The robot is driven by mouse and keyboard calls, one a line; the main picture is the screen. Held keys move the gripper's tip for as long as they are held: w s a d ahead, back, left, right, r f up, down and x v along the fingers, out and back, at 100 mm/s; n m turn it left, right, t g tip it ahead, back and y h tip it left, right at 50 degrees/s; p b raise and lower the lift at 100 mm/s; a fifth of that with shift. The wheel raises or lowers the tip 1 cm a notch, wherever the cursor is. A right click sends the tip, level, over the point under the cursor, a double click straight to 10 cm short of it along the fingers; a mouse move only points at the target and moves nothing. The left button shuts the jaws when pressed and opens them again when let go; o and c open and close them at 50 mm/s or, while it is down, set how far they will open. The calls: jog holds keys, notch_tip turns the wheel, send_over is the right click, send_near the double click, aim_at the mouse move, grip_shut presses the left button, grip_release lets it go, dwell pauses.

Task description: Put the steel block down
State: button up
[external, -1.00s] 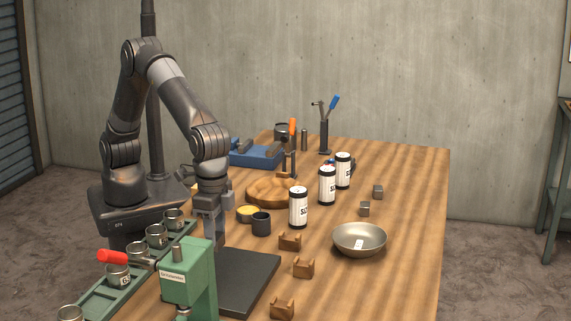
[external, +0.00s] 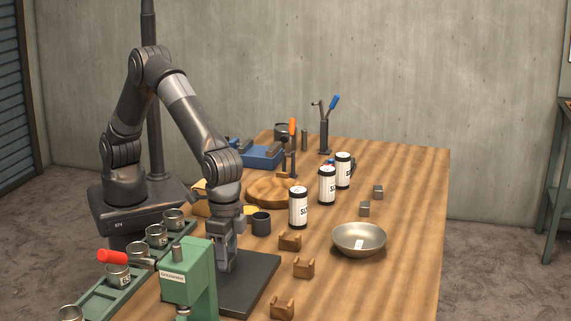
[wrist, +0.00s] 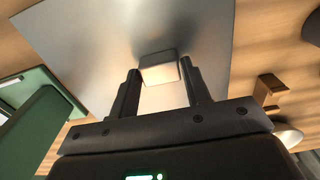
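My gripper (external: 223,262) is low over the dark square plate (external: 258,285) on the table. In the wrist view, a small steel block (wrist: 158,68) sits between the two fingertips of my gripper (wrist: 160,78), which close on its sides. The plate (wrist: 100,45) lies beneath it and looks pale there. In the external view the block is hard to make out at the fingertips. I cannot tell whether it touches the plate.
A green press (external: 188,275) with a red handle stands close in front of my gripper. Brown wooden cradles (external: 290,241), a metal bowl (external: 359,239) and labelled cans (external: 299,207) are to the right. Two small grey blocks (external: 378,191) lie farther back. A dark cup (external: 261,223) is behind.

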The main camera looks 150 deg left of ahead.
aim_at(224, 262)
jog(key=o, duration=0.3)
jog(key=shift+o, duration=0.2)
notch_tip(224, 262, up, 12)
jog(key=s+d+r+m+t, duration=0.2)
jog(key=s+d+r, duration=0.2)
jog(key=s+r, duration=0.5)
jog(key=s+d+r+m+t, duration=0.1)
jog(key=s+d, duration=0.1)
jog(key=s, duration=0.4)
jog(key=s+d+r+m, duration=0.1)
jog(key=s+r+m, duration=0.1)
jog(key=s, duration=0.4)
jog(key=s+d+f+m+t, duration=0.1)
jog(key=s+f+m, duration=0.1)
jog(key=s, duration=0.7)
jog(key=s+d+f+m+t, duration=0.1)
jog(key=s+f, duration=0.3)
jog(key=s, duration=0.6)
jog(key=shift+s+d+m+t, duration=0.3)
jog(key=shift+d+m, duration=0.1)
jog(key=shift+d, duration=0.4)
jog(key=shift+s+f, duration=0.2)
jog(key=shift+c, duration=1.1)
